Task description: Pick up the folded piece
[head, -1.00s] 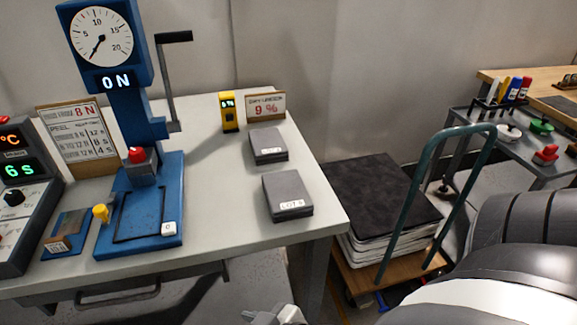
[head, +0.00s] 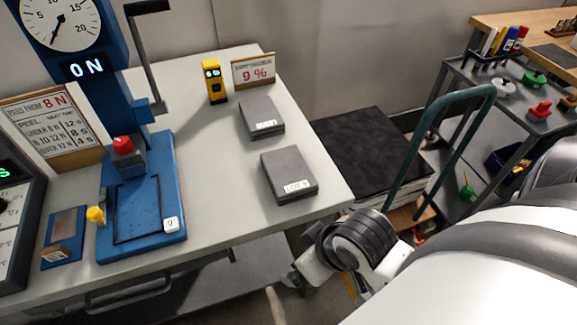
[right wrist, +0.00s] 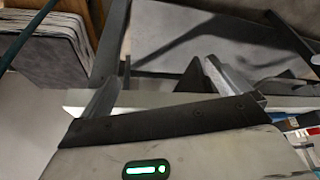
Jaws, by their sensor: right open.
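I cannot make out for certain which thing is the folded piece. A small blue plate (head: 64,239) with a brownish patch and a label block lies at the table's front left, left of the blue press (head: 159,205). Two grey slabs with white labels, a near one (head: 288,172) and a far one (head: 261,117), lie on the right of the table. My right gripper (head: 297,284) is below and in front of the table's right corner, apart from these things. In the right wrist view it (right wrist: 163,72) is open, with nothing between its fingers. My left gripper is not in view.
The table (head: 215,195) has bare room between press and slabs. A yellow meter (head: 215,81) and a "9 %" sign (head: 253,69) stand at its back. A cart with a green handle (head: 425,122) and a dark-topped stack (head: 363,148) is close right of the table.

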